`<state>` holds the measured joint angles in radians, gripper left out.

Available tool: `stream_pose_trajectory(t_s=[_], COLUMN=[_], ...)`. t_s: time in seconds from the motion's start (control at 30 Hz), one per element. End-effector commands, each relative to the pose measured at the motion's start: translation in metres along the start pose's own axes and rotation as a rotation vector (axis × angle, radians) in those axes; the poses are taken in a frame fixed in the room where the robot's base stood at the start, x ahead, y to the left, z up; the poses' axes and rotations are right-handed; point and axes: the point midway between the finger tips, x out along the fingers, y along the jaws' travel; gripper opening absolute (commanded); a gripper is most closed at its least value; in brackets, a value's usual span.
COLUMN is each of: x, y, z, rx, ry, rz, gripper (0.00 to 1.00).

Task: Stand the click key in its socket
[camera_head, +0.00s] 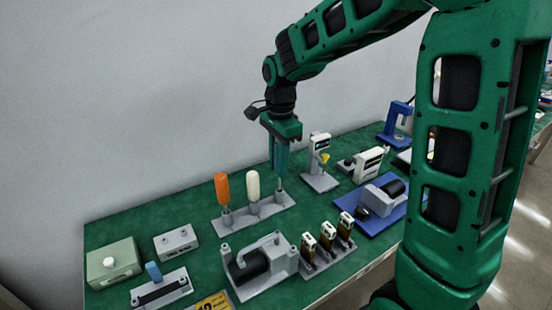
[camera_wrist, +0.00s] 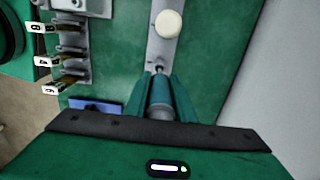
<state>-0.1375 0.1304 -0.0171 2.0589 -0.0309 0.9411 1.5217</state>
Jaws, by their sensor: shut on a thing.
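My gripper (camera_head: 279,172) points down over the right end of a grey rack (camera_head: 232,220) and is shut on a grey tool, taken to be the click key (camera_wrist: 160,98). In the wrist view, my gripper (camera_wrist: 160,82) has a finger on each side of the key's grey barrel. The key looks upright, and its thin lower end (camera_head: 280,184) reaches down to the rack's right end. I cannot tell whether it is seated in a socket there. The fingers hide most of the key.
An orange-handled tool (camera_head: 222,188) and a white-handled tool (camera_head: 253,186) stand in the same rack, left of my gripper. A grey stand with a display (camera_head: 320,165) is close on the right. A grey pump (camera_head: 262,264) and small numbered pieces (camera_head: 327,238) are in front.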

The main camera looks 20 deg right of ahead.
Motion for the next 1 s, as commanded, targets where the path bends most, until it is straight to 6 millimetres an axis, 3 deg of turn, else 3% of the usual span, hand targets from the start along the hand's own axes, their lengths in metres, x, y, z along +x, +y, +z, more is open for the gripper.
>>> stream_pose_trajectory(t_s=[0.6,1.0], x=[0.036,0.044], y=[0.0,0.0], z=[-0.001,-0.001], rx=[0.0,-0.001], ry=[0.0,0.0], rz=[0.001,0.0], gripper=[0.0,0.0])
